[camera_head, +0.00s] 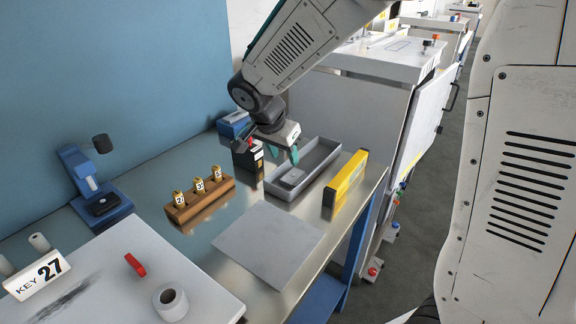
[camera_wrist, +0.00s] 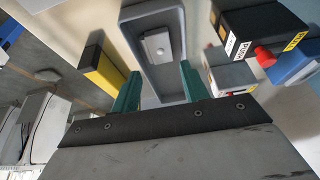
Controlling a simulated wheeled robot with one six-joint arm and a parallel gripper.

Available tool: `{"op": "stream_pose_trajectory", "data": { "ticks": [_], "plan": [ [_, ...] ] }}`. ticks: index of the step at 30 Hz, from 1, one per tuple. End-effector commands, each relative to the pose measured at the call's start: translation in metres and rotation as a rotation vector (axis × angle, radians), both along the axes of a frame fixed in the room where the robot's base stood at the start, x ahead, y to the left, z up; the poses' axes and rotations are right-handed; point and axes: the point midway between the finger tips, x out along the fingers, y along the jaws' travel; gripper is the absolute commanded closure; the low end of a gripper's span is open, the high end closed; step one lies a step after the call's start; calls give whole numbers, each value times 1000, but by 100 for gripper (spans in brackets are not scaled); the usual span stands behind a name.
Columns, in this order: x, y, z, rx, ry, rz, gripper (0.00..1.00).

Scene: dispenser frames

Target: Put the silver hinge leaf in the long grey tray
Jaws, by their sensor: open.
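The silver hinge leaf (camera_wrist: 152,46) is a flat plate with a small round mark. It lies inside the long grey tray (camera_wrist: 179,40), on its floor, apart from my gripper. In the head view the leaf (camera_head: 292,176) shows as a pale plate near the front-left end of the tray (camera_head: 318,172). My gripper (camera_wrist: 160,78) is open, its two teal fingers apart with nothing between them. In the head view my gripper (camera_head: 270,148) is above the tray's left side; part of it is hidden by the wrist.
A yellow box (camera_head: 345,179) stands right of the tray. A black box (camera_head: 246,155) and a blue box (camera_head: 234,124) stand left and behind. A wooden block (camera_head: 200,198) holds yellow-labelled cylinders. A grey sheet (camera_head: 268,243) lies in front; bare metal bench lies between.

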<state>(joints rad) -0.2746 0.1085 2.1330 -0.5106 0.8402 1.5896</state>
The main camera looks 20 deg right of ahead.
Motion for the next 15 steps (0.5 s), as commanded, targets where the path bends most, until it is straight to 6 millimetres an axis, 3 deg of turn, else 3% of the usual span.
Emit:
{"op": "stream_pose_trajectory", "data": {
  "ticks": [6, 15],
  "plan": [
    [-6, 10, 28, 1, -2, 0, 55],
    [-17, 5, 40, 1, 13, 22, 55]
  ]
}}
